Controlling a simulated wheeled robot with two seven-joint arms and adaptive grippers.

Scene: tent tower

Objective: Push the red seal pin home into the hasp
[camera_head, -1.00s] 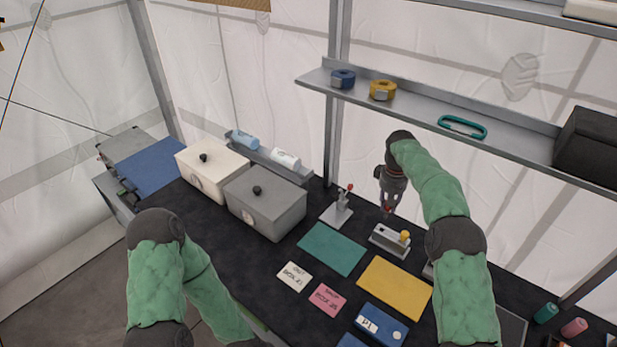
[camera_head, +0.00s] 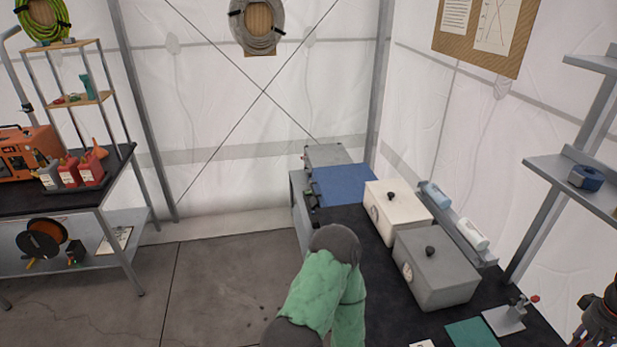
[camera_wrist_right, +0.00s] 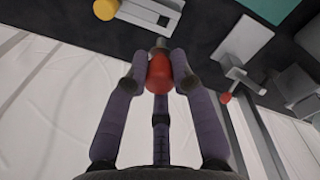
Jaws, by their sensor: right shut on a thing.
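The red seal pin (camera_wrist_right: 159,75) is between the three fingers of my right gripper (camera_wrist_right: 159,72) in the right wrist view. Its grey metal tip sticks out past the fingers. A pale fixture with a dark slot (camera_wrist_right: 152,14), which looks like the hasp, lies just beyond the tip, with a yellow knob (camera_wrist_right: 106,9) beside it. I cannot tell whether tip and fixture touch. In the head view my right gripper is only partly visible at the right edge, and the fixture is out of view. My left arm shows there, but its gripper does not.
A small stand with a red-tipped lever (camera_head: 507,318) is near the right gripper; it also shows in the wrist view (camera_wrist_right: 240,72). A grey box (camera_head: 437,270) and a white box (camera_head: 396,212) stand on the dark bench. A teal mat (camera_head: 472,333) lies in front.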

